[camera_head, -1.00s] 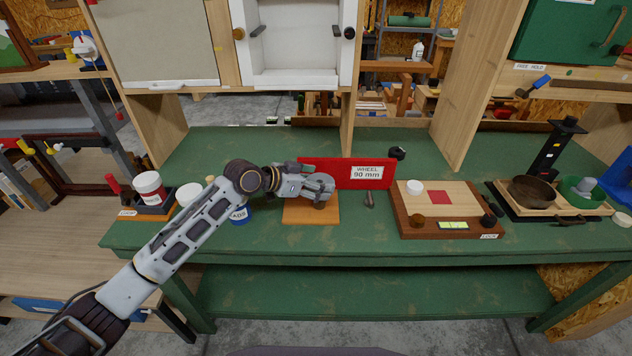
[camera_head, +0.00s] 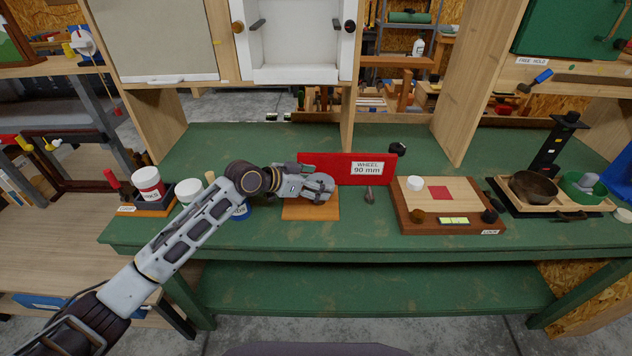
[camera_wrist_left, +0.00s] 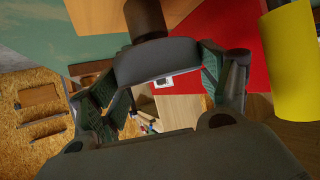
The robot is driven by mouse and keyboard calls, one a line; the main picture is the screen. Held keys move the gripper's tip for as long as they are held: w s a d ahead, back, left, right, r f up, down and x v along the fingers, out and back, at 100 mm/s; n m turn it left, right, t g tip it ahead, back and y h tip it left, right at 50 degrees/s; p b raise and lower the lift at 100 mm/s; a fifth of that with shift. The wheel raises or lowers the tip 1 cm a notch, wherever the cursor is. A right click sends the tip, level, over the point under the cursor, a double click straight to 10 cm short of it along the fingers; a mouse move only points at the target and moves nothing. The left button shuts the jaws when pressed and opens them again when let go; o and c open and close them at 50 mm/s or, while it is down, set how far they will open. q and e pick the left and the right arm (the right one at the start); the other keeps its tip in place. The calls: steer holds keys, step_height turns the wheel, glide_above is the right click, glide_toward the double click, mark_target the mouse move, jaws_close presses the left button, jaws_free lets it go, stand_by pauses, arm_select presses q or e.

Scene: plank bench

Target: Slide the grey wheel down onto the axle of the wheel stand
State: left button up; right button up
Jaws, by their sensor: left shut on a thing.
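The wheel stand has an orange-brown wooden base (camera_head: 297,212) and stands on the green bench in front of a red board (camera_head: 346,168) labelled "WHEEL 90 mm". My left gripper (camera_head: 322,190) is low over the base, side-on, and hides most of what it holds. In the left wrist view its fingers close on a dark grey piece (camera_wrist_left: 156,62), which appears to be the grey wheel. A dark cylinder (camera_wrist_left: 146,18) shows beyond it. The axle is not clearly visible, so I cannot tell how the wheel sits on it. My right gripper is out of view.
A small grey metal part (camera_head: 368,195) stands right of the base. Further right is a wooden box with a red square (camera_head: 439,197). A yellow cylinder (camera_wrist_left: 292,60) is close in the wrist view.

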arm_select(q)
steer(key=shift+f, duration=0.25)
steer(key=shift+f, duration=0.15)
steer(key=shift+f, duration=0.1)
stand_by(0.3)
steer(key=o, duration=1.1)
steer(key=shift+o, duration=0.2)
steer(key=v, duration=1.2)
steer(key=shift+s+d+f, duration=0.1)
stand_by(0.5)
